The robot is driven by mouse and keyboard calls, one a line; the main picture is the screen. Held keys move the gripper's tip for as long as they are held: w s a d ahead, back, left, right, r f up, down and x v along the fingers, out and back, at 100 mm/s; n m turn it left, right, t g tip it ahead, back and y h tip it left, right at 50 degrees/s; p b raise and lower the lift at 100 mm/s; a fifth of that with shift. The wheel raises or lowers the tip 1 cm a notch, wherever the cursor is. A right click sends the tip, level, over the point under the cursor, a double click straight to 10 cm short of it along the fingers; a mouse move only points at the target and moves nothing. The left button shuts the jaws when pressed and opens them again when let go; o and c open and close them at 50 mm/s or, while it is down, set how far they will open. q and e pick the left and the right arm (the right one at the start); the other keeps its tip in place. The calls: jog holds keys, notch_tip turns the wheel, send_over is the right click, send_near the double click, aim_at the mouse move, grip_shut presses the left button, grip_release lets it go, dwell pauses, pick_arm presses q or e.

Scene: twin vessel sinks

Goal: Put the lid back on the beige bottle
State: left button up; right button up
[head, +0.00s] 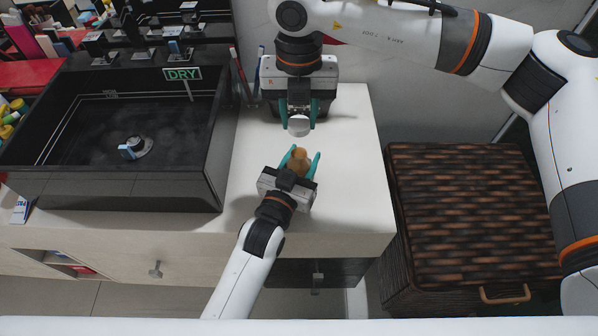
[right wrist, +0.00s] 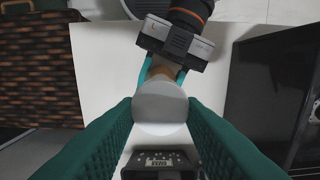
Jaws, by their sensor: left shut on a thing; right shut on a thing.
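The beige bottle (head: 299,160) is between the fingers of my left gripper (head: 300,161), low over the white counter; its lower part is hidden by the gripper. My left gripper is shut on it. A white round lid (head: 298,126) is between the fingertips of my right gripper (head: 299,117), which is shut on it. In the head view the lid is just above the bottle in the picture, with a small gap between them. In the right wrist view the lid (right wrist: 160,104) covers part of the bottle (right wrist: 163,69), and my left gripper shows behind it.
A black sink (head: 195,185) with a "DRY" sign (head: 182,74) stands at the left. A cup with brushes (head: 245,90) is beside my right gripper. A dark wicker basket (head: 470,210) stands at the right.

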send_over(298, 161)
jog(key=w, duration=0.2)
jog(key=shift+d+f, duration=0.1)
jog(key=shift+f, duration=2.4)
jog(key=shift+f, duration=0.1)
jog(key=shift+f, duration=0.8)
jog(key=shift+f, duration=0.55)
jog(key=m, duration=1.9)
jog(key=shift+s+d+m, duration=0.15)
jog(key=shift+s+m, duration=0.05)
jog(key=shift+m, duration=0.1)
